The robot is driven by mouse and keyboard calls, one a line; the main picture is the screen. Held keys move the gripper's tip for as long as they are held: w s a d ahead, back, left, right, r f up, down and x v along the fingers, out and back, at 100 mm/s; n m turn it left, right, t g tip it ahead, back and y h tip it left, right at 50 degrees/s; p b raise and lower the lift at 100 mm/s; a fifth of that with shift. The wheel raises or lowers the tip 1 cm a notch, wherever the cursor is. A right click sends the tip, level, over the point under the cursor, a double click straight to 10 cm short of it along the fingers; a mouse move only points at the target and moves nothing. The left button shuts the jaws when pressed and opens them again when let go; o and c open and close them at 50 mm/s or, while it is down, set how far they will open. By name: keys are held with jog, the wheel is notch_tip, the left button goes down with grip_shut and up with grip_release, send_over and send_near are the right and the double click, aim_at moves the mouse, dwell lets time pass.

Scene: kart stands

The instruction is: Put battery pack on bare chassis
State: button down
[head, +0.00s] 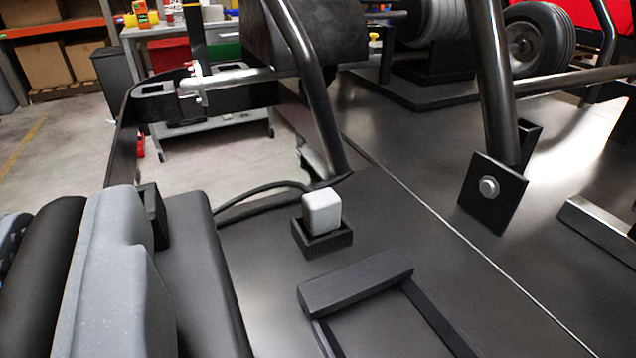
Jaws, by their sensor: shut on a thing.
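My gripper (118,225), light grey and speckled, fills the lower left corner. It is shut on a dark block, which I take to be the battery pack (207,270); the block's lower end runs out of the picture. The gripper's far finger cannot be made out. The bare chassis (262,275) is a dark flat floor pan with black tubes. On it lies a low black frame (357,284) with a raised crossbar and rails, right of the held pack and apart from it. A pale cube (321,211) sits in a small black holder (322,243) behind the frame.
A black cable (262,188) curves behind the holder. A thick tube with a bolted plate (492,192) rises at right, and another tube (318,95) stands at centre. Wheels (538,42) are at the back right. A workbench (160,30) and shelves (50,32) stand behind.

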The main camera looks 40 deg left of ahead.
jog(key=shift+r, duration=0.1)
jog(key=w+d+f, duration=0.5)
jog(key=w+d, duration=0.6)
dwell(0.9)
jog(key=c, duration=1.4)
grip_release()
jog(key=shift+f, duration=0.1)
jog(key=shift+c, duration=0.2)
jog(key=v, duration=1.2)
